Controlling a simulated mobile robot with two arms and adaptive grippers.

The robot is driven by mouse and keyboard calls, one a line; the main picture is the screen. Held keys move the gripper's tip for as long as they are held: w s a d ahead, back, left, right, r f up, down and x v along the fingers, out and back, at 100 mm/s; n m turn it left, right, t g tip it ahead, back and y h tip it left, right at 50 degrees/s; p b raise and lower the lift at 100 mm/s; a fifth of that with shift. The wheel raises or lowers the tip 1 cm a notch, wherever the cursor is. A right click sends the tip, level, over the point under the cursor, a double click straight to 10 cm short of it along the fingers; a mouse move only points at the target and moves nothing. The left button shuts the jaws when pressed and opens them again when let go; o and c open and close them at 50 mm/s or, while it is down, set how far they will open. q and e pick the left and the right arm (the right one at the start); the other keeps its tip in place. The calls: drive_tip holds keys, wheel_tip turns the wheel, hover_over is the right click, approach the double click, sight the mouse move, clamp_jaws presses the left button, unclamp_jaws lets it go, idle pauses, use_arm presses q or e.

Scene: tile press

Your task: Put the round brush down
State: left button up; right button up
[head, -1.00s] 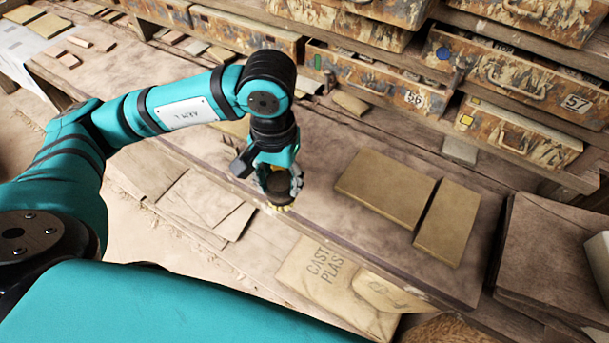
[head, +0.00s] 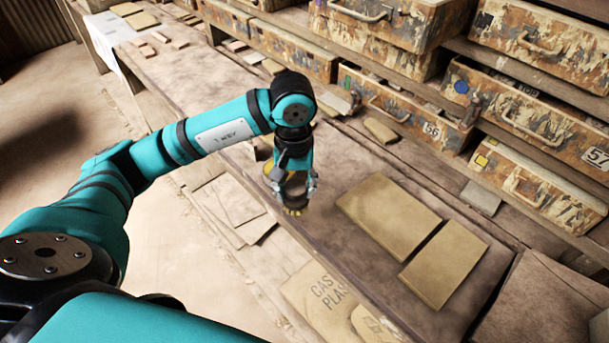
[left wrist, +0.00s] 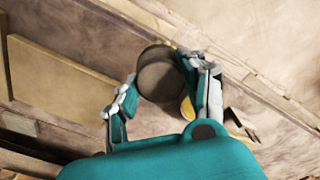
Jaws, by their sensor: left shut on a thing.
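My left gripper (head: 296,186) is shut on the round brush (head: 295,208), holding it with its yellow bristles downward near the bench's front edge. In the left wrist view, the brush's dark round body (left wrist: 160,76) sits between the two fingers, with a little yellow bristle at its far rim. I cannot tell whether the bristles touch the bench top (head: 335,160). My right gripper is not in view.
Two tan slabs (head: 388,214) (head: 443,268) lie on the bench right of the gripper. A yellowish item (head: 268,170) lies just behind it, partly hidden. Painted drawers (head: 400,105) line the back. Paper sacks (head: 325,298) sit below the front edge.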

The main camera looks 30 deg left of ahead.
use_arm(q)
drive_tip(key=w+f+p, duration=0.2)
drive_tip(key=w, duration=0.1)
drive_tip(key=w+f, duration=0.1)
drive_tip(key=w, duration=0.1)
drive_tip(key=shift+a+f+p, duration=0.2)
drive_tip(key=shift+a+p, duration=0.05)
drive_tip(key=shift+p, duration=0.15)
drive_tip(key=shift+f, duration=0.35)
drive_tip(key=shift+f+b, duration=0.15)
drive_tip(key=shift+b, duration=0.15)
drive_tip(key=o, duration=0.8)
drive_tip(key=shift+o, duration=1.1)
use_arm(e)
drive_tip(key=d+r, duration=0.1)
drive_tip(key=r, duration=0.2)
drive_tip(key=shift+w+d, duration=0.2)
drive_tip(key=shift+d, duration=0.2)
